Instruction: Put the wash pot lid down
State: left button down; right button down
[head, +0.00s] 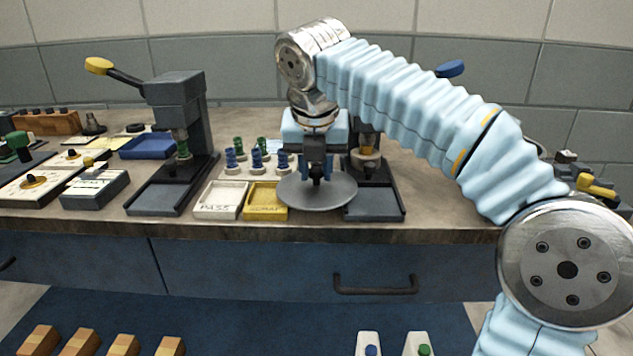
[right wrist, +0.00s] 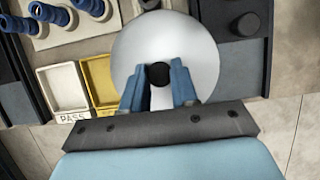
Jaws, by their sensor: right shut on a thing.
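The wash pot lid (head: 318,194) is a round grey metal disc with a black knob. My right gripper (head: 317,176) is shut on the knob from above and holds the lid level over the front of the bench. In the right wrist view the lid (right wrist: 200,50) lies between the press base and the yellow tray, and the blue fingers of the gripper (right wrist: 160,80) close on the black knob. The lid hides part of the yellow tray. I cannot tell whether it touches anything below. My left gripper is not in view.
A white PASS tray (head: 219,212) and a yellow tray (head: 264,213) are left of the lid. Blue and green spools (head: 256,160) stand behind. A lever press (head: 178,110) stands at left; another press base (head: 374,206) is right. Bench front right of it looks clear.

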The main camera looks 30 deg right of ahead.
aim_at(315, 171)
jog(key=shift+r, duration=0.15)
jog(key=shift+r, duration=0.3)
notch_tip(315, 171, up, 2)
jog(key=shift+r, duration=0.15)
jog(key=s+d+r, duration=0.1)
jog(key=s+r, duration=0.8)
jog(key=s, duration=0.4)
jog(key=shift+s+d+r, duration=0.25)
jog(key=shift+s+r, duration=0.1)
jog(key=shift+s, duration=0.05)
